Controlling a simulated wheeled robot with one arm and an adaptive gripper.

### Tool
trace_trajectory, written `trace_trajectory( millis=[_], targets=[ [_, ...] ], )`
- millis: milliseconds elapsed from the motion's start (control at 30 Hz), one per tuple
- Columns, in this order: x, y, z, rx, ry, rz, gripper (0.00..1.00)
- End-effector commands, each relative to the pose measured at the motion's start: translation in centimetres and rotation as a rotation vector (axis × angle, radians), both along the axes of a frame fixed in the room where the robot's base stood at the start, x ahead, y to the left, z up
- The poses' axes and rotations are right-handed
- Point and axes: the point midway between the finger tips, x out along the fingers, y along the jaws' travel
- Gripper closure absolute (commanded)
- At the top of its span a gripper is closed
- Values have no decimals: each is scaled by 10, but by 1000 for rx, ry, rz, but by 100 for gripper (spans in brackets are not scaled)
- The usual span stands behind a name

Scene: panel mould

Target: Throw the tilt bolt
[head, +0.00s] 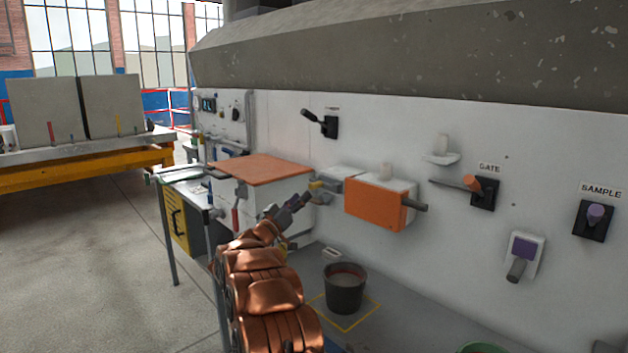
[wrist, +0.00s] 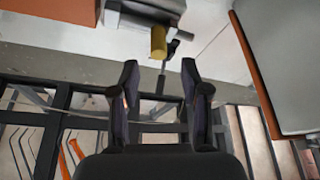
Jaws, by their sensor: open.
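No readable label names the tilt bolt. A yellow cylinder (wrist: 158,43) with a dark bar and small black lever beside it shows ahead of my fingers in the wrist view. In the head view a small yellow part (head: 317,186) sits at the left end of a pale box (head: 342,172) on the wall. I cannot tell for sure whether this is the bolt. My gripper (wrist: 160,82) is open and empty, its fingers pointing toward the yellow cylinder and apart from it. In the head view my gripper (head: 302,199) is just left of and below the yellow part.
An orange box (head: 372,203) with a dark grip juts from the wall, right of my gripper. A black lever (head: 322,122), GATE lever (head: 480,187) and SAMPLE knob (head: 596,213) are on the wall. An orange-topped cabinet (head: 262,169) stands left; a bucket (head: 345,290) stands below.

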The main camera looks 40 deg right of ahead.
Motion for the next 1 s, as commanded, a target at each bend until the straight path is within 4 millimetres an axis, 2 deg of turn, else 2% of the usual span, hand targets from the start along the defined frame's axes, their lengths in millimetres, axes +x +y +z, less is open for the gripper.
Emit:
trace_trajectory(
  millis=[533,733,1000],
  targets=[
    [5,-60,23,-4,-5,-8,54],
    [8,-70,26,-2,0,-4,54],
    [8,-72,28,-2,-1,-4,54]
  ],
)
